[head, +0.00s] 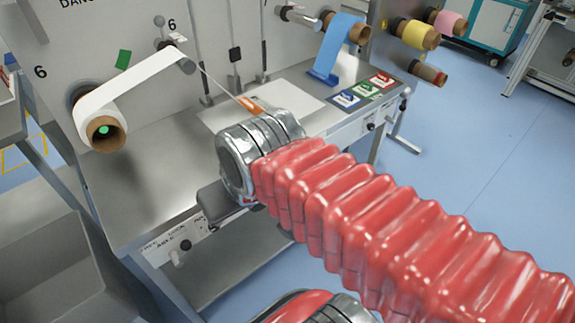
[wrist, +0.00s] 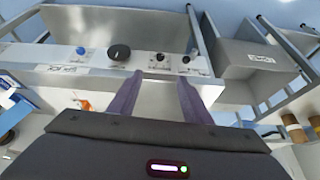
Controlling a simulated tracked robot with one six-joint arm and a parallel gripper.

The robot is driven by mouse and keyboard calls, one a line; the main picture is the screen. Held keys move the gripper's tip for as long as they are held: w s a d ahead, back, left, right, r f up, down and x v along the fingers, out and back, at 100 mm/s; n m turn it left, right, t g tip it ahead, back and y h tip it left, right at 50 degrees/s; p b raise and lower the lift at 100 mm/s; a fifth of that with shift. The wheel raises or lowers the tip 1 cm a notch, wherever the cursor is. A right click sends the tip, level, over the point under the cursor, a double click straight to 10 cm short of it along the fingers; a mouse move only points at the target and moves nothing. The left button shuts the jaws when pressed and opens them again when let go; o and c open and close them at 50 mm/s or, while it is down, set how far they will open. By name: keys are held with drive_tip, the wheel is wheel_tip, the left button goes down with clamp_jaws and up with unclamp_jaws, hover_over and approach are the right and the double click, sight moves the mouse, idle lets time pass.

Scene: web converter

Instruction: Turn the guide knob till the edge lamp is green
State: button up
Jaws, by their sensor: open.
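In the wrist view my gripper (wrist: 159,78) is open and empty, its two purple fingers pointing at a grey front panel with a row of controls. A small black knob (wrist: 160,57) above a white label lies between the fingertips, and another small dark knob (wrist: 186,59) is just right of it. A large black knob (wrist: 119,52) is to the left. I cannot read the labels, so which is the guide knob is unclear. In the head view a black knob (head: 185,244) shows on the front panel. I cannot make out the edge lamp.
A blue button (wrist: 80,50) is farther left on the panel. A white web roll (head: 105,133) hangs at left of the machine, with a green spot in its core. A grey bin (head: 50,240) stands at lower left. Blue, yellow and pink rolls (head: 452,22) are at upper right.

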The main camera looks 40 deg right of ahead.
drive_tip(key=shift+r, duration=0.35)
drive_tip(key=shift+c, duration=0.5)
drive_tip(key=shift+c, duration=1.1)
drive_tip(key=shift+f, duration=0.1)
